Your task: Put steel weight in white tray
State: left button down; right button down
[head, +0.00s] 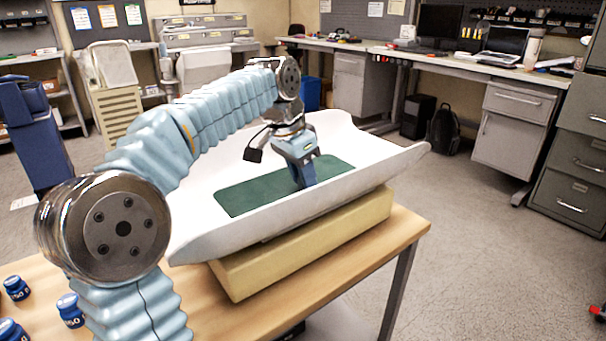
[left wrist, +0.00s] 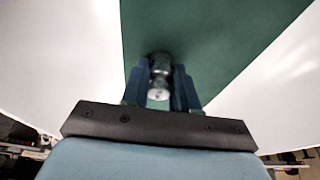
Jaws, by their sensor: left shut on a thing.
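The white tray (head: 380,171) is a large curved pan on a yellow block on the wooden table. A green mat (head: 243,197) lies in it. My left gripper (head: 303,184) points down inside the tray, over the mat. In the left wrist view my left gripper (left wrist: 160,85) is shut on the steel weight (left wrist: 160,88), a small shiny metal piece between its two blue fingers, with the green mat (left wrist: 200,30) behind it. In the head view the weight is hidden by the gripper. I cannot tell whether the weight touches the mat. My right gripper is not in view.
The yellow block (head: 300,246) supports the tray on the wooden table (head: 365,262). Several small blue jars (head: 70,309) stand at the table's left front. Workbenches, a laptop (head: 503,45) and grey drawers (head: 575,150) are farther back. The floor at right is mostly clear.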

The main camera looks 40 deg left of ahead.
pick_arm(q)
jog(key=c, duration=0.9)
grip_release()
jog(key=shift+o, duration=0.2)
jog(key=v, duration=1.2)
